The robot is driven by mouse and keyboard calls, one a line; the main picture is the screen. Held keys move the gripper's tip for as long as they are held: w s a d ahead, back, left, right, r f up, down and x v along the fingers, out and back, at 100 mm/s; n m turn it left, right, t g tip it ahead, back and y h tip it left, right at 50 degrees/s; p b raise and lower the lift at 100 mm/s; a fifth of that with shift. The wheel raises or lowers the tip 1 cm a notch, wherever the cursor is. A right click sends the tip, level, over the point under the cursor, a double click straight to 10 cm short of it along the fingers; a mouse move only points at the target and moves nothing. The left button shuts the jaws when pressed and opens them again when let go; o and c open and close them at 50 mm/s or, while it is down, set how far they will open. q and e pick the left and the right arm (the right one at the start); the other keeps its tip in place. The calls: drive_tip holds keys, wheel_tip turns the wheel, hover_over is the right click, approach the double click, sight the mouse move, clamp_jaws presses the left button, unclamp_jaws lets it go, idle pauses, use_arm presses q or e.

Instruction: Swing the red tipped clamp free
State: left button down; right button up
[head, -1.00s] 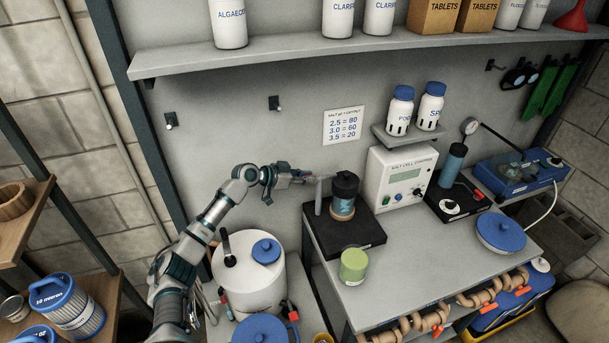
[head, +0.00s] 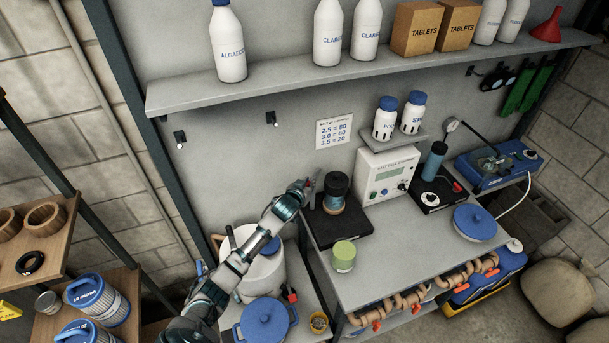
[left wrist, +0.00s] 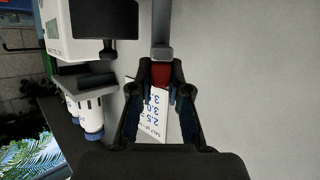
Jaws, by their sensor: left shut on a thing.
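The clamp's red tip (left wrist: 161,75) sits between my left gripper's fingertips in the left wrist view, with its grey bar (left wrist: 161,25) running up from it. My left gripper (head: 308,187) is shut on this tip. In the head view it is at the left of the dark cylinder (head: 335,192), near the upright post, and apart from the cylinder. The cylinder stands upright on a black base (head: 345,224), and its top looks uncovered. The clamp is mostly hidden by my gripper in the head view. My right gripper is not in view.
The salt cell controller (head: 382,170) stands to the right of the cylinder. A white tank (head: 258,265) is below my left arm. A wall chart (head: 334,132) hangs behind.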

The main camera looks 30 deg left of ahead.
use_arm(q)
drive_tip(key=shift+w+d+f+n+g+y+b, duration=0.1)
drive_tip(key=shift+w+d+n+g+y+b, duration=0.1)
drive_tip(key=shift+d+n+g+y+b, duration=0.7)
drive_tip(key=shift+w+f+n+g+y+b, duration=0.15)
drive_tip(key=shift+n+y+b, duration=0.5)
drive_tip(key=shift+n+y, duration=0.75)
drive_tip(key=shift+w+d+r+n+g+y+b, duration=0.1)
drive_tip(key=shift+w+d+n+g+y+b, duration=0.1)
drive_tip(key=shift+d+n+g+y+b, duration=0.55)
drive_tip(key=shift+a+n+y, duration=0.25)
drive_tip(key=shift+a+y, duration=0.1)
drive_tip(key=shift+y, duration=0.1)
drive_tip(key=c, duration=1.1)
unclamp_jaws()
drive_tip(key=shift+f, duration=0.1)
drive_tip(key=shift+w, duration=0.1)
